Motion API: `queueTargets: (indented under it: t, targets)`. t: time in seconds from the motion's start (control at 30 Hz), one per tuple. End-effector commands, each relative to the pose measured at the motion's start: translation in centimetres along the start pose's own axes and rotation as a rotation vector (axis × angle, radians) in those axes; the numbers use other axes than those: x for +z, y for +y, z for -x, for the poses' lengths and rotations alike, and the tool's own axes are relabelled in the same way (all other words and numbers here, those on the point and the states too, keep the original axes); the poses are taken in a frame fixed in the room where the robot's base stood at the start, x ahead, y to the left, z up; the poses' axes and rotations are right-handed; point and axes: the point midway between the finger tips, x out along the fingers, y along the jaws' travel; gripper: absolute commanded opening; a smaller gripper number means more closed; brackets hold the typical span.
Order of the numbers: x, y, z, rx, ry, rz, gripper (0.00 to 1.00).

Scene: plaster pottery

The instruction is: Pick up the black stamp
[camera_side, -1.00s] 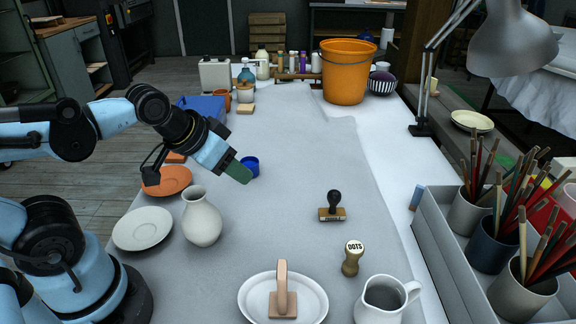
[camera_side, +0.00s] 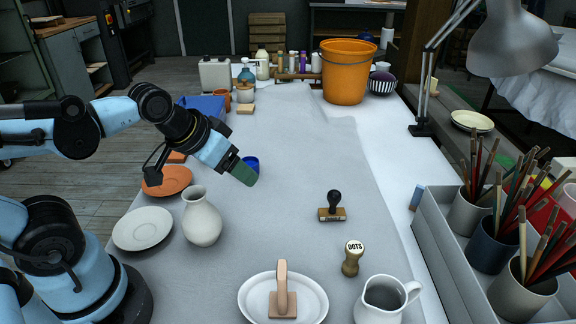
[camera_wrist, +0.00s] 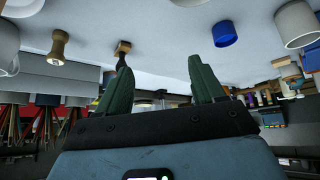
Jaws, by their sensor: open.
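The black stamp (camera_side: 333,205) stands upright on the grey table cloth, right of centre in the side view. It has a black knob handle on a flat wooden base. In the wrist view the black stamp (camera_wrist: 123,56) appears upside down, its handle partly hidden behind the left finger. My gripper (camera_side: 244,174) is well to the left of the stamp, above the table near a blue cup. In the wrist view my gripper (camera_wrist: 160,72) shows two green fingers spread apart with nothing between them.
A blue cup (camera_side: 251,166) is just behind my gripper. A white vase (camera_side: 201,217) stands below it. A wooden stamp (camera_side: 352,258) and a white dish (camera_side: 247,299) holding a wooden-handled block (camera_side: 283,292) are in front of the black stamp. The cloth between gripper and stamp is clear.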

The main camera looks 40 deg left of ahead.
Motion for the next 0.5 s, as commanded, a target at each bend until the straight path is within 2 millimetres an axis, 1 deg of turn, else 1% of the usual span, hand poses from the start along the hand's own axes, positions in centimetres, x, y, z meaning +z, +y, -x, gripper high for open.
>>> queueTargets:
  t: [0.07,0.17,0.5]
  targets:
    - [-0.5,0.2,-0.4,0.022,-0.021,0.088,0.68]
    - [-1.2,0.6,-1.2,0.070,-0.068,0.265,0.68]
    - [-4.1,2.2,-5.4,0.254,-0.297,0.956,0.68]
